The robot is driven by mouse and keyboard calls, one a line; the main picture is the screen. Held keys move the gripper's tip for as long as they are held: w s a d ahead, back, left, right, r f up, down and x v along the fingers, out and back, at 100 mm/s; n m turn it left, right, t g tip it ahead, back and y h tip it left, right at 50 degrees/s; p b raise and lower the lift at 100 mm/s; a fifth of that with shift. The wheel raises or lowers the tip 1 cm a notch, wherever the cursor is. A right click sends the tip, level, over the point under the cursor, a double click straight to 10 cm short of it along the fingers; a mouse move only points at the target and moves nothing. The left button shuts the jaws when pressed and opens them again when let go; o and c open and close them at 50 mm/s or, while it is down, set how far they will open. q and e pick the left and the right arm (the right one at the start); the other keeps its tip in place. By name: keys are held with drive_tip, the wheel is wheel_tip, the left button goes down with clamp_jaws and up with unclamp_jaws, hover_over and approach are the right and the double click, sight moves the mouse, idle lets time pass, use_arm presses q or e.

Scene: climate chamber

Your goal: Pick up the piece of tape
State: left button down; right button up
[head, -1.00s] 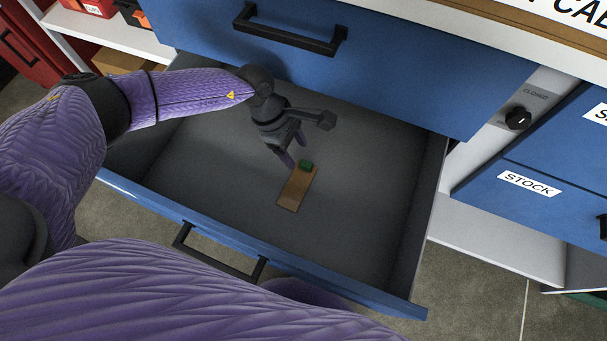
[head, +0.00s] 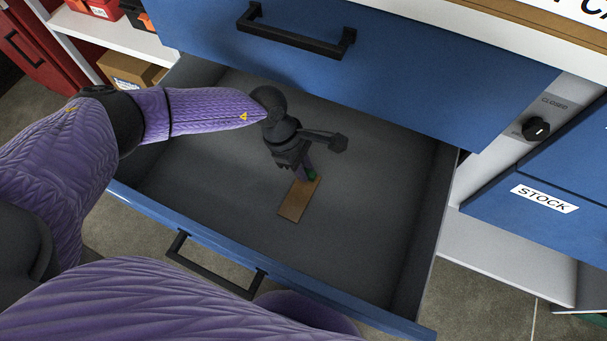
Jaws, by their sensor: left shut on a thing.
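A flat brown strip (head: 297,202) lies inside the open blue drawer (head: 180,212), near the middle of its grey floor. My right gripper does not show.
The drawer's walls surround my left gripper, with clear floor on both sides. A closed blue drawer with a black handle (head: 295,32) overhangs the back. A black knob (head: 536,128) and a STOCK drawer (head: 545,199) are at right. A cardboard box (head: 130,72) sits on the left shelf.

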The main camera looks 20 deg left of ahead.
use_arm(q)
wheel_tip(320, 180, up, 4)
drive_tip(key=p, duration=0.3)
drive_tip(key=shift+a+r, duration=0.1)
drive_tip(key=shift+r, duration=0.05)
drive_tip(key=a, duration=0.5)
drive_tip(key=w+a+b, duration=0.1)
drive_tip(key=a, duration=0.5)
drive_tip(key=a+f+b, duration=0.1)
drive_tip(key=a, duration=0.5)
drive_tip(key=shift+w, duration=0.15)
drive_tip(key=shift+a+r, duration=0.1)
drive_tip(key=shift+a, duration=0.3)
